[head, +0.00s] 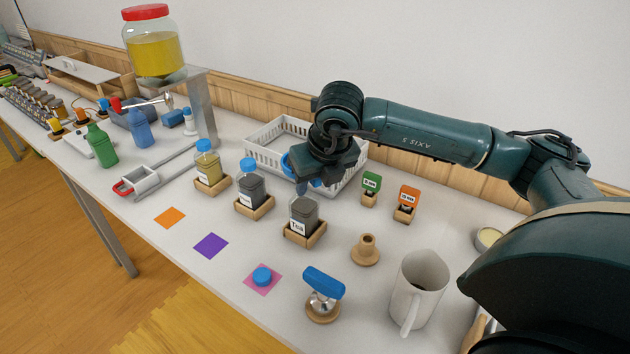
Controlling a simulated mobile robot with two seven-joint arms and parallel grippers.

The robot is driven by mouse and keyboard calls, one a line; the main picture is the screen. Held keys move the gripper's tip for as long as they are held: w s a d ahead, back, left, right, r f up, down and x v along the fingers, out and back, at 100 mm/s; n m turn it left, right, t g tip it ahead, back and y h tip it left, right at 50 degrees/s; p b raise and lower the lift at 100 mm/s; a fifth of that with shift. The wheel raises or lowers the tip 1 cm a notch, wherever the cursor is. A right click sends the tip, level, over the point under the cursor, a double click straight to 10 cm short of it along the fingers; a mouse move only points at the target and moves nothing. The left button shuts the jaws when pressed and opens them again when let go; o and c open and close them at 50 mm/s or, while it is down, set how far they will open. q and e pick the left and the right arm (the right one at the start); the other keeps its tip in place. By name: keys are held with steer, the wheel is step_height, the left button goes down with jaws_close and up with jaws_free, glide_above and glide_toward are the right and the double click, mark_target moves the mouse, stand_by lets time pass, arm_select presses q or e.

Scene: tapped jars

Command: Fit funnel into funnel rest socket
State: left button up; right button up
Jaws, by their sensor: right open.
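A blue piece (287,163), which looks like the funnel, shows in part behind my right gripper at the white basket. Most of it is hidden, so its shape is unclear. My right gripper (309,184) is open, pointing down at the basket's front side, close to the blue piece. I cannot tell whether they touch. A round wooden stand with a short raised neck (366,249), which looks like the funnel rest socket, stands on the table in front and to the right. Nothing sits in it. My left gripper is out of view.
The white basket (262,150) is behind the jars. Jars in wooden trays (304,218) stand left of the stand.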

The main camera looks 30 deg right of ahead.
steer(key=shift+w+f, duration=0.15)
steer(key=shift+f, duration=0.35)
jaws_close()
stand_by(0.4)
